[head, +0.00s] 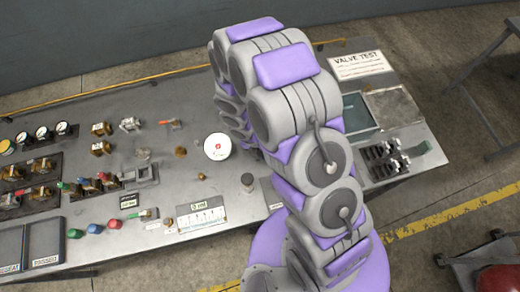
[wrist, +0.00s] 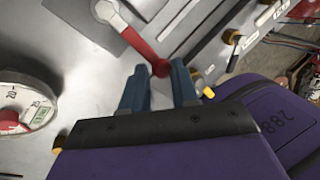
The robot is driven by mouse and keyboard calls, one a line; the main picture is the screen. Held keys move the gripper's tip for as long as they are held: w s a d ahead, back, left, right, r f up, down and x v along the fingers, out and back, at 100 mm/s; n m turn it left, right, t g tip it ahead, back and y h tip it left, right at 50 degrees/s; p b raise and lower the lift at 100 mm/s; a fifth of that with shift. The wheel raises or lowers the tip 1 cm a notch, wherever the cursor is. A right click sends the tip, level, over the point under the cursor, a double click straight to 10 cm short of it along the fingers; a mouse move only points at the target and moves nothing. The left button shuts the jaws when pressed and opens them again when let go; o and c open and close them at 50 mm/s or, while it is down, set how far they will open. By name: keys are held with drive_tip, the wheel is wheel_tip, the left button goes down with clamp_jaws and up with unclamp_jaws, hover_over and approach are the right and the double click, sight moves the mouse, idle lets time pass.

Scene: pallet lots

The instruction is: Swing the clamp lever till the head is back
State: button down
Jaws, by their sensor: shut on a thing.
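The clamp lever (wrist: 138,43) is a red arm with a round red knob at its end, in the top middle of the wrist view. It runs up and left to a silver pivot piece (wrist: 107,12), cut off by the top edge. My gripper (wrist: 160,74) has blue fingers, one on each side of the lever's knob end, and is shut on it. The clamp head cannot be made out. In the head view my arm covers the gripper and the lever.
A round white dial gauge (head: 217,147) stands on the grey bench (head: 160,190), left of my arm; it also shows in the wrist view (wrist: 22,108). Valves and fittings crowd the bench's left side. A VALVE TEST sign (head: 360,64) and grey bin (head: 358,114) are at right.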

drive_tip(key=shift+d+n+p, duration=0.4)
drive_tip(key=shift+d+p, duration=0.05)
idle(0.3)
drive_tip(key=c, duration=1.3)
unclamp_jaws()
drive_tip(key=o, duration=0.3)
drive_tip(key=shift+w+d, duration=0.2)
drive_tip(key=shift+d, duration=0.05)
drive_tip(key=shift+o, duration=0.2)
drive_tip(key=shift+a, duration=0.4)
drive_tip(key=shift+a+r, duration=0.15)
drive_tip(key=shift+r, duration=0.05)
drive_tip(key=p+v, duration=0.1)
drive_tip(key=v, duration=1.5)
drive_tip(key=shift+s+r, duration=0.15)
drive_tip(key=shift+r, duration=0.25)
drive_tip(key=shift+s, duration=0.1)
